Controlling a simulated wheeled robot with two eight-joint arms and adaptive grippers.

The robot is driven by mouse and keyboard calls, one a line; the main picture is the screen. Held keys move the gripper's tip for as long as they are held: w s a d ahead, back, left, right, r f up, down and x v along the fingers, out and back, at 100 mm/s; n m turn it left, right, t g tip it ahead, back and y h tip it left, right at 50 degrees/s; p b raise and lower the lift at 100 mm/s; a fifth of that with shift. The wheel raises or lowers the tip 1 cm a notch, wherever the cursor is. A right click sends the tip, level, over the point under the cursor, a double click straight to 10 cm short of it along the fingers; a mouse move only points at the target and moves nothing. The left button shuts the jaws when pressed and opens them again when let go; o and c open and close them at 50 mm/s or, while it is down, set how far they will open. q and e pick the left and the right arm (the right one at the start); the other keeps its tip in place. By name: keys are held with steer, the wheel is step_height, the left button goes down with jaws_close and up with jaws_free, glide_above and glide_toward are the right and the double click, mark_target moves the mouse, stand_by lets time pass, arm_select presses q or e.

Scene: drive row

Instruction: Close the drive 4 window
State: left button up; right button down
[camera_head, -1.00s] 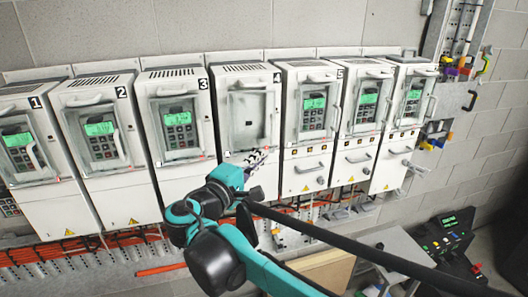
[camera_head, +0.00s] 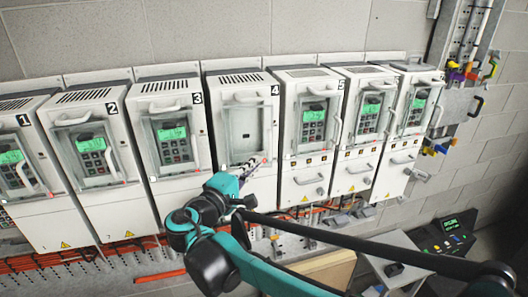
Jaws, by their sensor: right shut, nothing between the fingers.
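Drive 4 (camera_head: 225,92) is the white cabinet in the middle of the row, with the label 4 at its top right corner. Its window (camera_head: 243,130) shows as a pale framed panel with a blank recess and no keypad or lit display. I cannot tell how far the window stands open. My right gripper (camera_head: 250,164) is shut and empty in front of the window's lower right edge. I cannot tell whether it touches the window. My left gripper is out of view.
Drive 3 (camera_head: 150,92) stands close on the left and drive 5 (camera_head: 300,80) close on the right, both with projecting handles. Orange cables (camera_head: 130,245) run below the row. A grey stand (camera_head: 395,265) and a black control box (camera_head: 447,238) are at the lower right.

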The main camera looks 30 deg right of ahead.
mark_target(269, 150)
steer(key=x, duration=0.3)
steer(key=shift+r+p, duration=0.1)
steer(key=shift+p, duration=0.25)
steer(key=shift+w+d+r, duration=0.1)
steer(key=shift+w+d, duration=0.05)
steer(key=shift+d, duration=0.35)
steer(key=shift+w+d+f, duration=0.2)
steer(key=shift+w+d, duration=0.1)
steer(key=shift+d, duration=0.05)
steer(key=shift+a, duration=0.1)
steer(key=shift+d, duration=0.2)
steer(key=b+x, duration=0.1)
steer(key=x, duration=0.2)
steer(key=shift+w, duration=0.1)
steer(key=shift+a+r, duration=0.1)
steer(key=shift+r, duration=0.05)
